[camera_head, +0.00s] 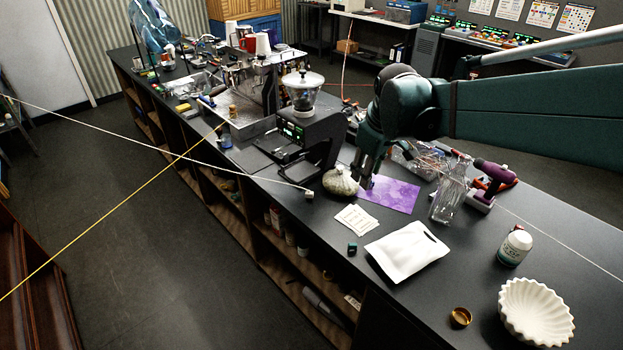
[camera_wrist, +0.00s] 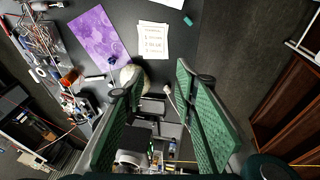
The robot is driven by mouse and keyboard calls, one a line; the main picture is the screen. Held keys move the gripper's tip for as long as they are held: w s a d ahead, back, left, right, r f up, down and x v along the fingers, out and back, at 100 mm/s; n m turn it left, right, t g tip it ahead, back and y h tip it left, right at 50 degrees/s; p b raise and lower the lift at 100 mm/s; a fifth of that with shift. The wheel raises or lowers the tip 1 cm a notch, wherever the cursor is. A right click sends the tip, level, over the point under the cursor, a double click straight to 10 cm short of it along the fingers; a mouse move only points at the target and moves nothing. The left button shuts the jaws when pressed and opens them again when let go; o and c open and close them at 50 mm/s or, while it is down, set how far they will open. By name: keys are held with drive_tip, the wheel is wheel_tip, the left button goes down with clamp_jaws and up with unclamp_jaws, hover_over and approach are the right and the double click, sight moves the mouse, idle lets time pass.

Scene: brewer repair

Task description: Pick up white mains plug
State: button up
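The white mains plug (camera_head: 309,194) lies near the front edge of the dark counter, at the end of a white cable. In the wrist view a small pale piece on a thin white cord (camera_wrist: 168,90), which looks like the plug, shows between the fingers, nearer the right one. My gripper (camera_head: 363,172) points down over the counter, to the right of the plug and apart from it, by the pale round bag (camera_head: 341,181). In the wrist view my gripper (camera_wrist: 158,84) has its green fingers spread, with nothing held between them.
A black grinder (camera_head: 312,132) stands just behind the plug. A purple sheet (camera_head: 390,194), printed cards (camera_head: 356,219) and a white pouch (camera_head: 407,251) lie to the right. A glass bottle (camera_head: 447,197) stands farther right. The white cable stretches left through the air; a yellow line crosses too.

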drive_tip(key=w+a+f+n+g, duration=0.1)
drive_tip(key=w+a+f+n, duration=0.1)
drive_tip(key=w+a+f, duration=0.3)
drive_tip(key=w+a+f+n+g, duration=0.1)
drive_tip(key=w+a+f+n, duration=0.15)
drive_tip(key=w, duration=0.45)
drive_tip(key=n+g+p, duration=0.1)
drive_tip(key=n+p, duration=0.1)
drive_tip(key=n, duration=0.2)
hover_over(311, 193)
drive_tip(key=shift+h, duration=0.3)
drive_tip(key=f, duration=1.2)
drive_tip(key=shift+s+d+f, duration=0.15)
drive_tip(key=shift+d+f, duration=0.15)
drive_tip(key=shift+a+f+g, duration=0.25)
drive_tip(key=shift+f+g, duration=0.05)
drive_tip(key=shift+f, duration=0.2)
drive_tip(key=shift+f, duration=1.3)
drive_tip(key=shift+w+a+f, duration=0.1)
drive_tip(key=shift+w+f, duration=0.05)
drive_tip(key=shift+f, duration=1.15)
drive_tip(key=shift+w+a+f, duration=0.1)
drive_tip(key=shift+f, duration=1.2)
drive_tip(key=shift+c, duration=0.5)
